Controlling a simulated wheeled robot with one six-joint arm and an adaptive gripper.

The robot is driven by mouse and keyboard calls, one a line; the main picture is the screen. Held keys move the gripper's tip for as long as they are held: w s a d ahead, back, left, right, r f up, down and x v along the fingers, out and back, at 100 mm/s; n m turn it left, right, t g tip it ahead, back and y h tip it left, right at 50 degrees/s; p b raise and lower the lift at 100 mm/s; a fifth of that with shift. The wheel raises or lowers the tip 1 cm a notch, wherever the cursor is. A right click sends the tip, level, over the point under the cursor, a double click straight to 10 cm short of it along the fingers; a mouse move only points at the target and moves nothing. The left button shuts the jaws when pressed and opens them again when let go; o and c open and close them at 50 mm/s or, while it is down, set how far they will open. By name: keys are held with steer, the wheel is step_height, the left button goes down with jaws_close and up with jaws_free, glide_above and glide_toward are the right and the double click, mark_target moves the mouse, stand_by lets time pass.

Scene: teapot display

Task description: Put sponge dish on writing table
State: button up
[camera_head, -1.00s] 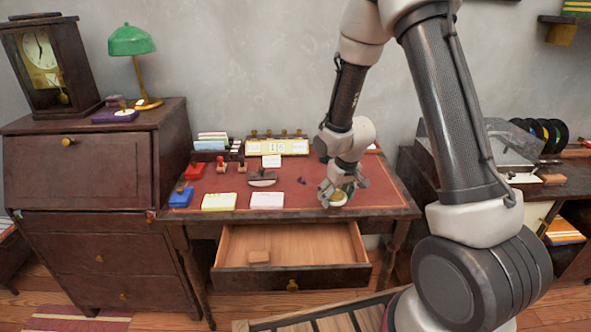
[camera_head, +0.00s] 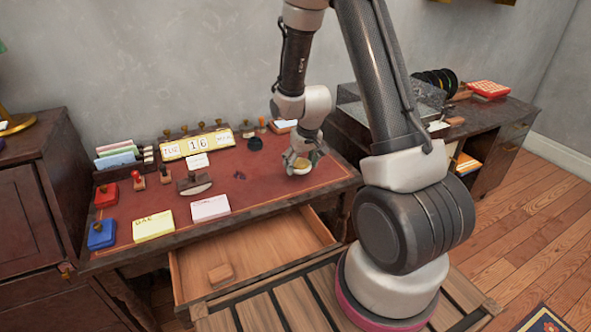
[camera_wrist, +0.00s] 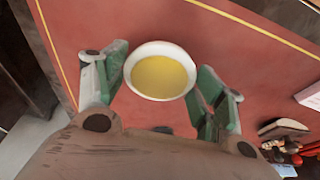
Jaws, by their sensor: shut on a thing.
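The sponge dish (camera_wrist: 160,76) is a small white round bowl with a yellow filling. It sits between the green-padded fingers of my gripper (camera_wrist: 161,71) in the wrist view. In the head view, my gripper (camera_head: 301,160) holds the dish (camera_head: 300,168) over the right front part of the writing table (camera_head: 262,186), which has a red top with a thin gold line. The dish looks level and at or very close to the red surface. I cannot tell whether it touches. The far side of the fingers is partly hidden.
A white card (camera_head: 210,208), a yellow card (camera_head: 153,226), a blue stamp pad (camera_head: 101,234), a red one (camera_head: 106,196) and a rocker blotter (camera_head: 194,184) lie left of the dish. A calendar block (camera_head: 197,144) stands behind. An open drawer (camera_head: 255,248) juts out below. Red surface around the dish is clear.

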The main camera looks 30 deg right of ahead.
mark_target(302, 165)
steer(key=shift+f, duration=1.55)
steer(key=shift+f, duration=0.15)
steer(key=o, duration=1.2)
steer(key=shift+c, duration=0.2)
